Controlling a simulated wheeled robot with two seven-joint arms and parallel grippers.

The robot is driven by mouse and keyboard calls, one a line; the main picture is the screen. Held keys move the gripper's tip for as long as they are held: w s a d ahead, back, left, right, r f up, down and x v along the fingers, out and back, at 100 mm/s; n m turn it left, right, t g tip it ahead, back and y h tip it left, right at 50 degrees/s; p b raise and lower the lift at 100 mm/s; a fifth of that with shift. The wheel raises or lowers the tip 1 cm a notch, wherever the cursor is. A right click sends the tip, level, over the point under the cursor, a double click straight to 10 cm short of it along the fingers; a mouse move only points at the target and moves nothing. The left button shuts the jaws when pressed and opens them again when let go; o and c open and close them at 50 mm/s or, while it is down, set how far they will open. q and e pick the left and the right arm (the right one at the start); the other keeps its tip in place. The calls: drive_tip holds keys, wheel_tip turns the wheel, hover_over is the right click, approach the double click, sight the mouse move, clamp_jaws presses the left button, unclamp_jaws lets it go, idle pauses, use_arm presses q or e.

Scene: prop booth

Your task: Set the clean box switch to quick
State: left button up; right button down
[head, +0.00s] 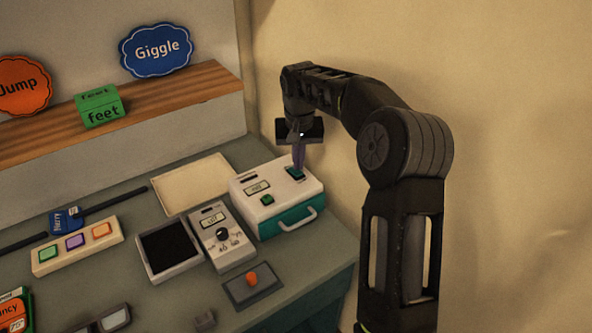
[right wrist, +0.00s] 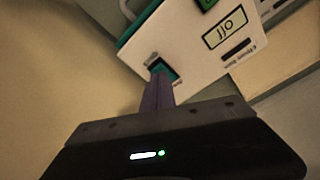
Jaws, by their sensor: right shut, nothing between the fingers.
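The clean box (head: 250,205) is a white-topped box with a teal body and a pale front handle, at the back right of the table. Its teal rocker switch (head: 296,173) sits at the right of the top and also shows in the right wrist view (right wrist: 163,68). A small label window (right wrist: 226,27) on the box seems to read "off", upside down in that view. My right gripper (head: 299,166) is shut and empty, its purple fingertips pointing down at the switch. They touch it or sit just above it; I cannot tell which. They hide part of the switch. My left gripper is out of view.
A green button (head: 267,199) is on the same box top. A dial box (head: 222,238), a dark-screened tray (head: 168,250) and an orange-knobbed plate (head: 252,286) stand nearby. A blank cream panel (head: 193,182) lies behind. The wall is close on the right.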

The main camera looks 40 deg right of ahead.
sight(298, 173)
drive_tip(key=shift+f+b, duration=0.55)
drive_tip(key=shift+f, duration=0.25)
idle(0.4)
drive_tip(key=shift+r+p, duration=2.85)
drive_tip(key=shift+r, duration=0.7)
